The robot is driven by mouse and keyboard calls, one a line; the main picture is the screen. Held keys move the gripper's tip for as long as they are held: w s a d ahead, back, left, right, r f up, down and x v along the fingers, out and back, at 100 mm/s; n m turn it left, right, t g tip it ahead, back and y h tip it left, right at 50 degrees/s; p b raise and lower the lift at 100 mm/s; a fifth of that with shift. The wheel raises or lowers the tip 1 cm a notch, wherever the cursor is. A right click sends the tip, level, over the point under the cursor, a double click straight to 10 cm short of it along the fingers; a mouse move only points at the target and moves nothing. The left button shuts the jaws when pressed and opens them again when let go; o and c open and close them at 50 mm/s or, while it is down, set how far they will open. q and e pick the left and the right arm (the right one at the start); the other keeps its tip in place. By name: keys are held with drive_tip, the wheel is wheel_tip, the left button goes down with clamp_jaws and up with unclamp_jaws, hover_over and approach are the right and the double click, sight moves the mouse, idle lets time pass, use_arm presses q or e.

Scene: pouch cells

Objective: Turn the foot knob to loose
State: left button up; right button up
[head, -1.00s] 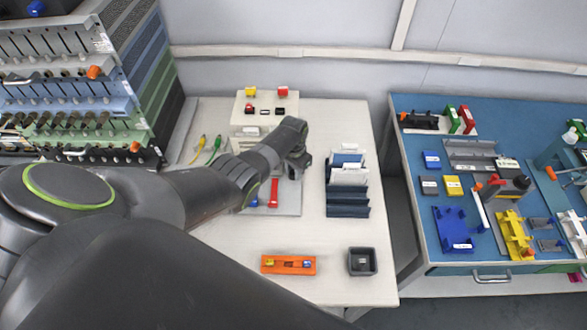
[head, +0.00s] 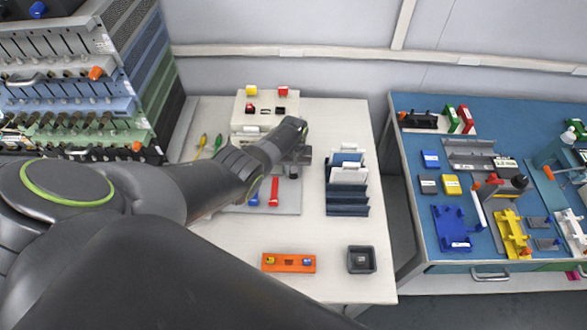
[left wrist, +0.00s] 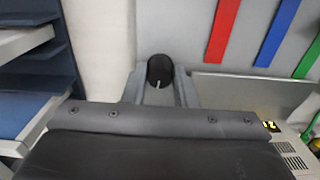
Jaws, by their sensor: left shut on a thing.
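A black round knob (left wrist: 160,71) with a short white mark shows in the left wrist view, at the edge of a grey panel (left wrist: 180,30). The mark points down and slightly left in that view. My left gripper (left wrist: 160,85) has a finger on either side of the knob and is shut on it. In the head view my left gripper (head: 294,163) is over the table, at the upper right corner of the grey plate (head: 290,207), and hides the knob there. I cannot read any label by the knob. My right gripper is not in view.
A rack of cards (head: 347,205) stands close to the right of the gripper. Red (head: 274,190) and blue strips lie on the plate. An orange holder (head: 288,263) and a dark square bin (head: 361,260) sit at the front. A blue bench (head: 405,170) stands right.

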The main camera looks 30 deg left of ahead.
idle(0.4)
use_arm(q)
drive_tip(key=o, duration=0.7)
drive_tip(key=shift+r, duration=0.1)
wheel_tip(320, 180, up, 6)
drive_tip(key=p, duration=0.2)
drive_tip(key=shift+p, duration=0.4)
wheel_tip(320, 180, up, 11)
drive_tip(key=shift+r, duration=0.2)
drive_tip(key=shift+f, duration=0.1)
